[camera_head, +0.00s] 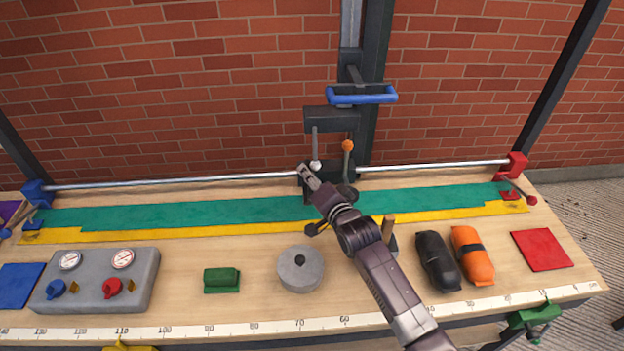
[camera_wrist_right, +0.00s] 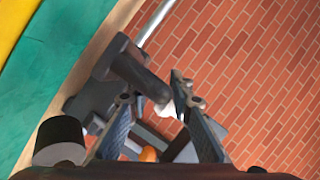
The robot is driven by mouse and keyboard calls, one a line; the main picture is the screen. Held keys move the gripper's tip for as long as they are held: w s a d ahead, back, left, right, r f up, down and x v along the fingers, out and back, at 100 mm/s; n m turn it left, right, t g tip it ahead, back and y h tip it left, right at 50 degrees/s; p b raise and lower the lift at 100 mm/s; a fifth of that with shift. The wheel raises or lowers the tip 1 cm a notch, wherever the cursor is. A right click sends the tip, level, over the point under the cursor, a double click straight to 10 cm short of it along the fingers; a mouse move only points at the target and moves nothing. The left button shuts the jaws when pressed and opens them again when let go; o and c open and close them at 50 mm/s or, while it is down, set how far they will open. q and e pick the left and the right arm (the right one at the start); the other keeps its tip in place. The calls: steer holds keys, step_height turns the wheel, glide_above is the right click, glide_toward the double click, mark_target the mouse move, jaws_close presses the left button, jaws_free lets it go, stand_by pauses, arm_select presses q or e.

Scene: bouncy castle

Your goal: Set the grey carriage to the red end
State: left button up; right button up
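The dark grey carriage (camera_head: 343,172) sits on a silver rail (camera_head: 180,181), a little right of its middle. A thin lever with a white knob (camera_head: 315,164) and one with an orange knob (camera_head: 348,146) stand at it. The red end block (camera_head: 517,164) is at the rail's right end, the blue one (camera_head: 37,193) at its left. My right gripper (camera_head: 306,170) is at the carriage's left side and hides part of it. In the right wrist view my gripper (camera_wrist_right: 152,98) has its fingers apart, with the white knob (camera_wrist_right: 165,108) near the right finger; contact is unclear. My left gripper is not in view.
A blue handle (camera_head: 362,95) hangs on the post above the carriage. On the bench lie a gauge box (camera_head: 95,280), a green block (camera_head: 221,280), a grey disc (camera_head: 300,268), black (camera_head: 437,260) and orange (camera_head: 471,256) rolls, and a red square (camera_head: 541,249). The rail right of the carriage looks clear.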

steer(key=v, duration=1.2)
